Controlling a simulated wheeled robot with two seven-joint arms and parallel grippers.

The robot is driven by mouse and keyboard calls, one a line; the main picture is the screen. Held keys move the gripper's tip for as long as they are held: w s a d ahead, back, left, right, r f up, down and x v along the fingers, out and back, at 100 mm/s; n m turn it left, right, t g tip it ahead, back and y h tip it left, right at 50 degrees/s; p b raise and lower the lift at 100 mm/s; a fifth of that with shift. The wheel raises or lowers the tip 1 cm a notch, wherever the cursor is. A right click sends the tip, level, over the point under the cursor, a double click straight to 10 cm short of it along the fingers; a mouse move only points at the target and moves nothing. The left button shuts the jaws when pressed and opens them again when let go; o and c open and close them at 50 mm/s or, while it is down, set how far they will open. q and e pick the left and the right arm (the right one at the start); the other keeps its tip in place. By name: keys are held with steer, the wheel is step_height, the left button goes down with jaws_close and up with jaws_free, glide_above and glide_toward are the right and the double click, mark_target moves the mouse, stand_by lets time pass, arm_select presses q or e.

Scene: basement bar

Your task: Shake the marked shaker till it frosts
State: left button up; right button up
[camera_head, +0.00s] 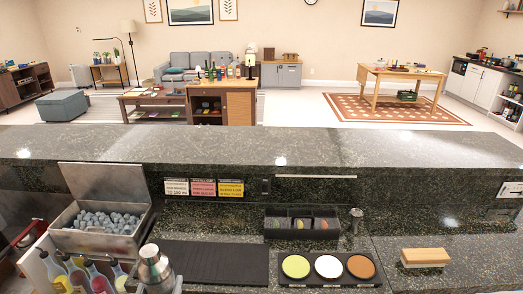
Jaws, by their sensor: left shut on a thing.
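A silver metal cocktail shaker (154,266) stands out at the bottom edge of the view, left of centre, roughly upright with its cap up. My left gripper (160,286) is at its lower part, shut on it, and mostly cut off by the frame edge. The shaker's bottom is hidden. I cannot make out a mark or frost on its metal at this size. My right gripper is not in view.
An open ice bin (72,240) and several bottles (80,280) are at left. A black mat (215,262), a tray with three coloured discs (328,268), a garnish box (300,220), a small metal cup (356,215) and a wooden brush (425,257) lie rightward. A raised granite ledge (380,148) runs behind.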

arm_select(q)
steer(key=shift+d+r, duration=0.1)
steer(key=shift+r, duration=0.65)
step_height(320, 180, down, 7)
steer(key=shift+w+d+f, duration=0.1)
steer(key=shift+f, duration=0.1)
steer(key=r, duration=0.6)
steer(key=shift+a+r, duration=0.2)
steer(key=shift+r, duration=0.5)
steer(key=f, duration=0.7)
steer(key=shift+d+f, duration=0.15)
steer(key=shift+d, duration=0.05)
steer(key=r, duration=0.6)
steer(key=shift+a+r, duration=0.2)
steer(key=shift+r, duration=0.55)
steer(key=f, duration=0.7)
steer(key=shift+d+f, duration=0.2)
steer(key=shift+f, duration=0.05)
steer(key=r, duration=0.6)
steer(key=shift+a+r, duration=0.2)
steer(key=shift+r, duration=0.55)
steer(key=f, duration=0.7)
steer(key=shift+d+f, duration=0.2)
steer(key=shift+f, duration=0.05)
steer(key=shift+a+r, duration=0.1)
steer(key=shift+a, duration=0.05)
